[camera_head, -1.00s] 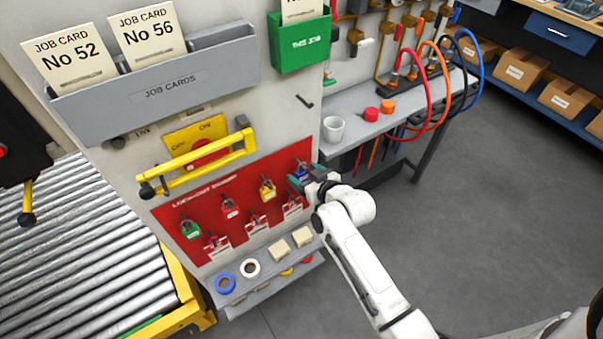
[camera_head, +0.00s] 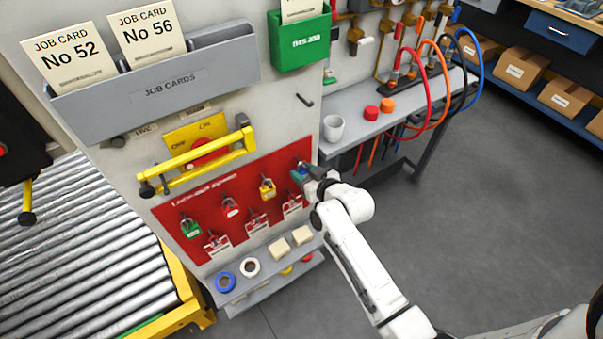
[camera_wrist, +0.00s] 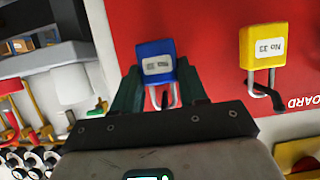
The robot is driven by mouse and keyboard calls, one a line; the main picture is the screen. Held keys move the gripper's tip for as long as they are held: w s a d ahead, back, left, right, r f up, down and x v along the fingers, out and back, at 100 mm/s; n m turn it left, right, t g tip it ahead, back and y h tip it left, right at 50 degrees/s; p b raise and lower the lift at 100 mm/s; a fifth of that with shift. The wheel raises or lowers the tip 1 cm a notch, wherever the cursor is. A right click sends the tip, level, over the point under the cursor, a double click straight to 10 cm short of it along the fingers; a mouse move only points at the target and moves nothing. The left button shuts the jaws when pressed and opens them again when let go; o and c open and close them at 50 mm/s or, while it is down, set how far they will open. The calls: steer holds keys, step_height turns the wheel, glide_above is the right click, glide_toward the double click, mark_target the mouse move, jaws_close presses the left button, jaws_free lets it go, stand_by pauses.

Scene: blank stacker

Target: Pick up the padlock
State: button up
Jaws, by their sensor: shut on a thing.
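The blue padlock (camera_wrist: 155,60) sits between the two dark green fingers of my gripper (camera_wrist: 160,93) in the wrist view, its label facing the camera and its shackle toward the palm. My gripper is shut on it. In the head view my gripper (camera_head: 300,174) is at the upper right end of the red lockout board (camera_head: 200,247), and the blue padlock is mostly hidden by the fingers there. The yellow padlock (camera_wrist: 264,47), labelled No 33, hangs beside it; it also shows in the head view (camera_head: 267,188). Whether the blue padlock's shackle is still on a hook is unclear.
A green padlock (camera_head: 190,229) and a red padlock (camera_head: 229,208) hang farther left, above red-and-white tags. A yellow bar (camera_head: 195,160) juts out above the board. A shelf with tape rolls (camera_head: 225,283) is below. A grey shelf with a white cup (camera_head: 333,128) is to the right.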

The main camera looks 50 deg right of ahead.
steer(key=shift+r, duration=0.1)
steer(key=shift+r, duration=0.4)
steer(key=shift+s+a+r, duration=0.1)
steer(key=shift+s+r, duration=0.1)
steer(key=shift+s, duration=0.05)
steer(key=s+a+b, duration=0.1)
steer(key=s+a, duration=0.1)
steer(key=s, duration=0.6)
steer(key=s+a+b, duration=0.2)
steer(key=s, duration=0.7)
steer(key=shift+a, duration=0.25)
steer(key=shift+w+a, duration=0.1)
steer(key=shift+w, duration=0.05)
